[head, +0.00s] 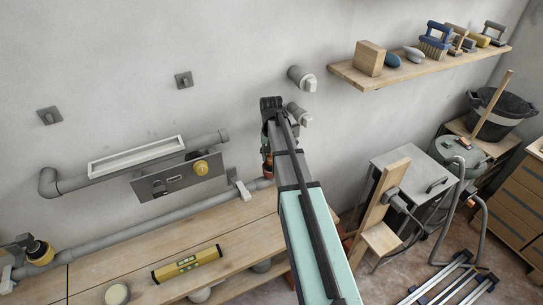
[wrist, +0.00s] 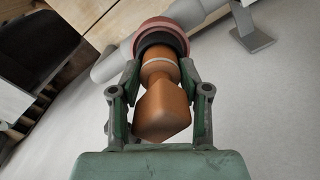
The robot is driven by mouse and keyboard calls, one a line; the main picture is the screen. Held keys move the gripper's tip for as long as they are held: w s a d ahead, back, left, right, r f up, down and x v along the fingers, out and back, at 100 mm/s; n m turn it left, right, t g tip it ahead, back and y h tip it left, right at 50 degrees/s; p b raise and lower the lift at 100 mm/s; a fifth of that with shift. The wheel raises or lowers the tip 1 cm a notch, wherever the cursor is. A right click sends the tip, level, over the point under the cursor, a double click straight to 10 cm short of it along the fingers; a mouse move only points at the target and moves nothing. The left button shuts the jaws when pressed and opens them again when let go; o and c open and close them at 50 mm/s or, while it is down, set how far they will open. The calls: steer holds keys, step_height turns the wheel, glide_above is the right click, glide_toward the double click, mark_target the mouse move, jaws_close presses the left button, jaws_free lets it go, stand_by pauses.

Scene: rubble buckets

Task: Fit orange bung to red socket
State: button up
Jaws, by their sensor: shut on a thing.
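In the wrist view my gripper (wrist: 160,72) is shut on the orange bung (wrist: 160,105), with one green finger on each side. The bung's wide end faces the camera and its far end points at the red socket (wrist: 162,27). A black ring (wrist: 160,43) shows between bung and socket. The bung is lined up with the socket mouth and appears to touch it; how deep it sits is hidden. In the head view the red socket (head: 268,173) shows small at the pipe's right end, beside my arm, which hides most of my gripper.
A grey pipe (head: 130,235) runs along the wall above the wooden bench (head: 120,270). A yellow level (head: 187,264) lies on the bench. A shelf (head: 430,70) with tools hangs at right.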

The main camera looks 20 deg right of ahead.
stand_by(0.3)
steer(key=o, duration=1.3)
step_height(320, 180, up, 12)
